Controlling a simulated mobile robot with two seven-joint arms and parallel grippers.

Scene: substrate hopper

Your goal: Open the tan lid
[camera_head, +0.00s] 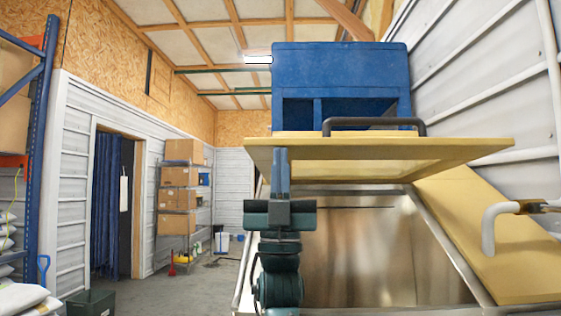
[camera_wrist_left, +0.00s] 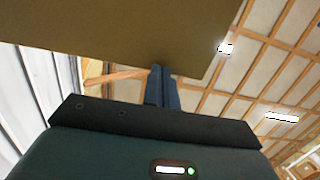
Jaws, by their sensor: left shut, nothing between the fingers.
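The tan lid (camera_head: 390,148) is raised above the metal hopper (camera_head: 360,250) and lies nearly flat, seen a little from below. A dark bar handle (camera_head: 375,122) stands on its upper side. My left gripper (camera_head: 281,160) is shut and empty, pointing up under the lid's left part. Its fingertips meet or come very near the underside; exact contact is hard to tell. In the left wrist view the shut fingers (camera_wrist_left: 162,75) reach up at the lid's underside (camera_wrist_left: 110,40) near its edge. My right gripper is not in view.
A blue box-like unit (camera_head: 340,70) stands behind the lid. A second tan panel (camera_head: 490,240) with a pale handle (camera_head: 490,225) slopes at the right by the white wall. Shelves with boxes (camera_head: 178,200) stand far left; the floor between is mostly clear.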

